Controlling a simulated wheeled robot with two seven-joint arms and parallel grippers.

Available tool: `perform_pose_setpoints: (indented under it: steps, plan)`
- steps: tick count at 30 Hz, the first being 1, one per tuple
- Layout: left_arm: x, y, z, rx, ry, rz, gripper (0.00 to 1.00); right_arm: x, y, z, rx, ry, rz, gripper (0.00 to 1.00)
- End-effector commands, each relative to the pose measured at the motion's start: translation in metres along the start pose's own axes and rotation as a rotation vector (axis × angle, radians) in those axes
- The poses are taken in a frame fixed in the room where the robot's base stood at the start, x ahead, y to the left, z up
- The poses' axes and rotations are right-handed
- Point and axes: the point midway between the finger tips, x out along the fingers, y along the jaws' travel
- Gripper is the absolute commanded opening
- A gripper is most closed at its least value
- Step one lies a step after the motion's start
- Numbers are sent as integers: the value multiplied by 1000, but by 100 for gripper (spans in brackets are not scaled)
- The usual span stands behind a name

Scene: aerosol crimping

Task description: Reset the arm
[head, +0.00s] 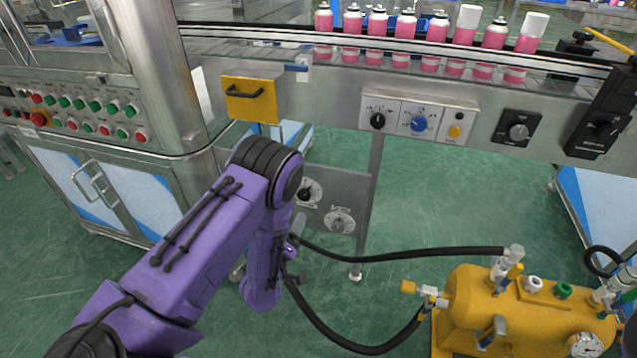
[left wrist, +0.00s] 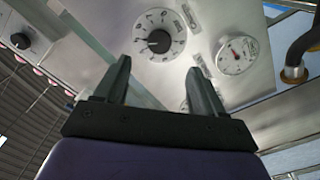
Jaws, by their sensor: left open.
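My purple left arm (head: 200,240) comes in from the lower left of the head view and bends down at its elbow in front of the machine frame. Its gripper is hidden or unclear there. In the left wrist view my left gripper (left wrist: 157,66) is open, with nothing between its two dark fingers. Past the fingers is a metal panel with a black dial knob (left wrist: 158,42) and a round gauge (left wrist: 237,54). The dial (head: 308,192) and gauge (head: 340,220) also show in the head view, right of my arm. My right gripper is not in view.
Several pink cans (head: 436,28) stand on the conveyor at the back. A yellow handled block (head: 249,98) and a control panel (head: 418,118) are on its front. A yellow tank (head: 470,305) with black hoses (head: 410,255) stands lower right. Green floor is open between.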

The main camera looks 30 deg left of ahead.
Motion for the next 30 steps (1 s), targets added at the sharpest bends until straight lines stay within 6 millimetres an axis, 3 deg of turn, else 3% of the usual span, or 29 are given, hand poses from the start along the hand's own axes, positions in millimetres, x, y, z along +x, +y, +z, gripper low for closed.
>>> perform_pose_setpoints:
  steps: [7,10,11,14,15,18,21,30]
  plan:
    - [-1,-4,8,52,-42,-19,69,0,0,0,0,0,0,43]
    - [-28,-30,31,206,-200,-163,69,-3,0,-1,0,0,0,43]
    - [-47,-38,36,264,-278,-235,69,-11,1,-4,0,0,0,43]
    - [-133,-56,40,419,-569,-481,69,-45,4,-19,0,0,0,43]
    - [-167,-59,37,458,-673,-561,69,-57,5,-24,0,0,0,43]
    - [-240,-54,23,509,-874,-714,69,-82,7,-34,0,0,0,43]
    - [-282,-38,6,516,-962,-792,69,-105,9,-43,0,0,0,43]
    - [-287,-38,7,513,-971,-795,69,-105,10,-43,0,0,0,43]
